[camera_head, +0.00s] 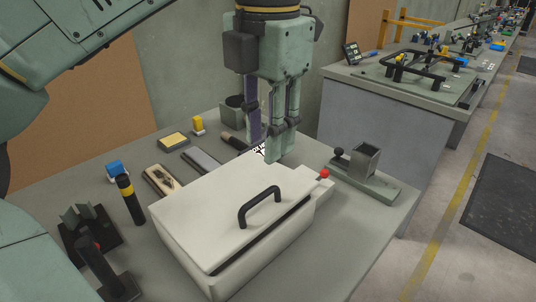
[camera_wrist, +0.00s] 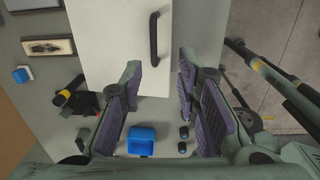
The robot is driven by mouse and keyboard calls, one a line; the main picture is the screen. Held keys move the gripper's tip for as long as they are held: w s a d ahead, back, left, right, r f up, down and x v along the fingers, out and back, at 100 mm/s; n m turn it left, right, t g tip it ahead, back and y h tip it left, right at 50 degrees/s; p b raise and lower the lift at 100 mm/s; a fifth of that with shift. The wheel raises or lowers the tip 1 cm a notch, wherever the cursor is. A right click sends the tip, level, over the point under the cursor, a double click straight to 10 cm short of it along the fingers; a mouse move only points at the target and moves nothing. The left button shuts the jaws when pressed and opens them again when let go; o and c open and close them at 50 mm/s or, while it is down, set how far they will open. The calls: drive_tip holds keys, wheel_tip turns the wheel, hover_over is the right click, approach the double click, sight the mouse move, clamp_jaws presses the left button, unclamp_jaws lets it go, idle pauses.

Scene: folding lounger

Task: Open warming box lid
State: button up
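The warming box (camera_head: 235,270) is a white box on the grey workbench, and it also shows in the wrist view (camera_wrist: 110,45). Its white lid (camera_head: 205,215) lies flat over it, with a dark slit along the handle side. A black bar handle (camera_head: 260,207) stands on the lid near that edge; the wrist view shows the handle (camera_wrist: 154,38) ahead of the gap between my fingers. My gripper (camera_head: 264,148) points down near the far end of the box in the head view. In the wrist view my gripper (camera_wrist: 159,72) is open, with nothing between its fingers.
A red knob (camera_head: 324,174) sits at the box's right corner. A grey fixture (camera_head: 365,165) stands right of it. A blue bin (camera_wrist: 141,140) shows below the box in the wrist view.

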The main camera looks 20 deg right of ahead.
sight(259, 196)
drive_tip(key=f, duration=0.3)
drive_tip(key=f+b, duration=0.1)
drive_tip(key=f, duration=0.3)
drive_tip(key=w+f, duration=0.1)
drive_tip(key=f, duration=0.2)
drive_tip(key=shift+a+f, duration=0.25)
drive_tip(key=shift+a, duration=0.1)
drive_tip(key=shift+c, duration=0.6)
clamp_jaws()
